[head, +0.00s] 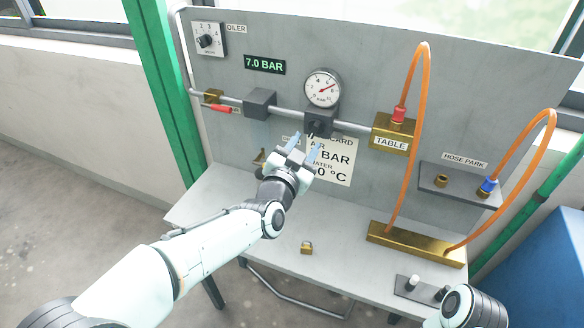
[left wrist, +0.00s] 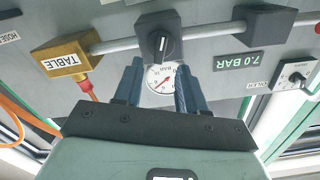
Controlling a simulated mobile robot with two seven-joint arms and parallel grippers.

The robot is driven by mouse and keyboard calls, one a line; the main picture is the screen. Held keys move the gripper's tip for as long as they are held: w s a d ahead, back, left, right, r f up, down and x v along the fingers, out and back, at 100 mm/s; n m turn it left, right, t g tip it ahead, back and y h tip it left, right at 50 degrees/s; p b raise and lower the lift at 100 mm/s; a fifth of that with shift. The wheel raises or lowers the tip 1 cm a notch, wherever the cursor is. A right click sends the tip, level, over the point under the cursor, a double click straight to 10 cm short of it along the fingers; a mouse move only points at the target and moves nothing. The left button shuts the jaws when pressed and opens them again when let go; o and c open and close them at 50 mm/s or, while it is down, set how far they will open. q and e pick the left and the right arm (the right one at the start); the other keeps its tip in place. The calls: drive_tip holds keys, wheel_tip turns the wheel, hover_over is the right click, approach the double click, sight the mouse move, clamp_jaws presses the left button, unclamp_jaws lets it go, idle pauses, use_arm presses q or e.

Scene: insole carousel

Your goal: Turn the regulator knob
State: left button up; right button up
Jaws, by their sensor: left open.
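The regulator (head: 318,124) is a dark block with a black knob on the pipe, just under the round pressure gauge (head: 322,88). In the left wrist view the black regulator knob (left wrist: 159,46) shows a pale pointer line and looks upside down, with the gauge (left wrist: 160,78) between my fingers. My left gripper (head: 304,147) is open and empty, just below and in front of the knob. Its blue fingertips (left wrist: 158,68) straddle the line to the knob but appear short of it, not touching. My right gripper is out of view; only a part of my right arm shows at bottom right.
A brass TABLE block (head: 392,134) with an orange hose stands right of the regulator. A red-handled valve (head: 222,109) and a dark block (head: 259,103) sit left on the pipe. A placard (head: 335,165) hangs behind my gripper. A small brass fitting (head: 307,248) lies on the bench.

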use_arm(q)
drive_tip(key=v, duration=0.8)
drive_tip(key=shift+s, duration=0.25)
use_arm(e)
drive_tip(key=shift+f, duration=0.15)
